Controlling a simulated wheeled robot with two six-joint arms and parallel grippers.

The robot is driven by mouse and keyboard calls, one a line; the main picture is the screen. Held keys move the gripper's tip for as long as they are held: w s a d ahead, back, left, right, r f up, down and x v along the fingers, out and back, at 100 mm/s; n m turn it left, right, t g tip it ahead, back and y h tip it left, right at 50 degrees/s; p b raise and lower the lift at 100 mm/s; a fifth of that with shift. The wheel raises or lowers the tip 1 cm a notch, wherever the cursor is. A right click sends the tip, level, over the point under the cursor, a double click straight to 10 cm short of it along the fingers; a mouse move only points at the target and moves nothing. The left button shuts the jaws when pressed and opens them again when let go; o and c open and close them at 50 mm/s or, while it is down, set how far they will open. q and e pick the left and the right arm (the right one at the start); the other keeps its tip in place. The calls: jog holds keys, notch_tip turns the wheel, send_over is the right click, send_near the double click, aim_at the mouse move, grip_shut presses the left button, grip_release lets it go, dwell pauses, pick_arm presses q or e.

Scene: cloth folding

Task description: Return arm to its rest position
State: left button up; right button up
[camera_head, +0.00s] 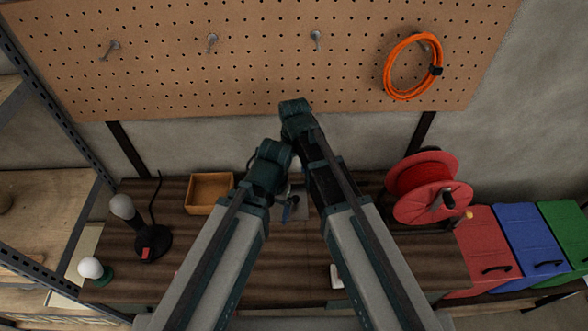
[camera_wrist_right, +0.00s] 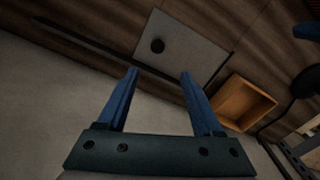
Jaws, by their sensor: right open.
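My right gripper (camera_head: 288,211) shows small between my two arm links in the head view, over the dark wooden bench (camera_head: 155,190). In the right wrist view my right gripper (camera_wrist_right: 159,72) has its two blue fingers apart, with nothing between them. A flat grey square (camera_wrist_right: 184,48) with a dark round spot lies beyond the fingertips; I cannot tell whether it is cloth. Part of this grey square (camera_head: 301,206) shows in the head view behind my gripper. My left arm comes in from the left, but its gripper is hidden.
An open wooden box (camera_head: 209,192) stands left of my arms; a dark lamp-like stand (camera_head: 151,243) is further left. A red cable reel (camera_head: 425,190) and red, blue and green bins (camera_head: 530,238) are at right. A pegboard (camera_head: 270,60) is behind.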

jog(key=shift+s, duration=0.1)
jog(key=s+d+f+b, duration=0.2)
jog(key=s, duration=0.5)
jog(key=s+d+f+m+h+b, duration=0.1)
jog(key=s+d+f+b, duration=0.1)
jog(key=s, duration=0.5)
jog(key=shift+s+d, duration=0.15)
jog(key=shift+d, duration=0.65)
